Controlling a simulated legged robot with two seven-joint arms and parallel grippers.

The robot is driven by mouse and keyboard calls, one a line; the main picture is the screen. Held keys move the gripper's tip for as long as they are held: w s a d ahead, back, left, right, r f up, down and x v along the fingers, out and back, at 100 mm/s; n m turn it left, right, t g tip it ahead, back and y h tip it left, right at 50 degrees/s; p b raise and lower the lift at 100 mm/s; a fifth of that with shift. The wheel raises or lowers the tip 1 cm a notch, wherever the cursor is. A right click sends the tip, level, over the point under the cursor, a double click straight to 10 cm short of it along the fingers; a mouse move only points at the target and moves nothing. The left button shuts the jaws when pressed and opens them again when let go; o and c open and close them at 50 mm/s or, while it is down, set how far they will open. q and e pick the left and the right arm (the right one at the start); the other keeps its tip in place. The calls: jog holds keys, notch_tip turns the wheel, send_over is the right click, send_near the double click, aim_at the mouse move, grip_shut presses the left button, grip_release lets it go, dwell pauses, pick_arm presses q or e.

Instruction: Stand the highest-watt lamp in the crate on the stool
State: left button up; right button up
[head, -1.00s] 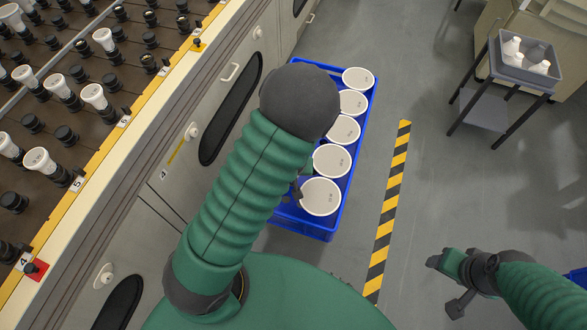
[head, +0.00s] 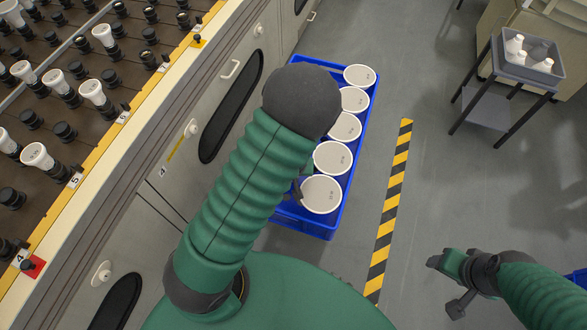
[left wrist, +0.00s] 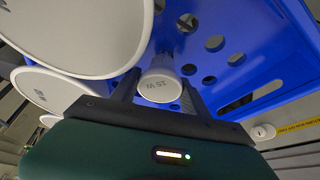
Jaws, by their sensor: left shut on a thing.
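A small white lamp (left wrist: 160,85) with a face reading 15 W sits between the fingers of my left gripper (left wrist: 158,92) in the left wrist view. The gripper is shut on it, against the blue crate (left wrist: 235,50). In the head view my left arm hides this lamp and most of the gripper. The blue crate (head: 305,226) holds a row of large white round lamps (head: 321,194), their labels too small to read.
A rack (head: 100,150) with several white lamps and black sockets runs along the left, above grey cabinet doors (head: 180,150). A yellow-black floor strip (head: 388,210) lies right of the blue crate. The grey floor (head: 440,170) between strip and stool is clear.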

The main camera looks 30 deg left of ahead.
pick_arm(q)
jog(key=shift+f+b, duration=0.55)
jog(key=shift+f, duration=0.3)
jog(key=o, duration=1.5)
jog(key=shift+c, duration=0.2)
jog(key=p+v, duration=0.8)
jog(key=v, duration=0.8)
jog(key=shift+d+r, duration=0.15)
jog(key=shift+r, duration=0.25)
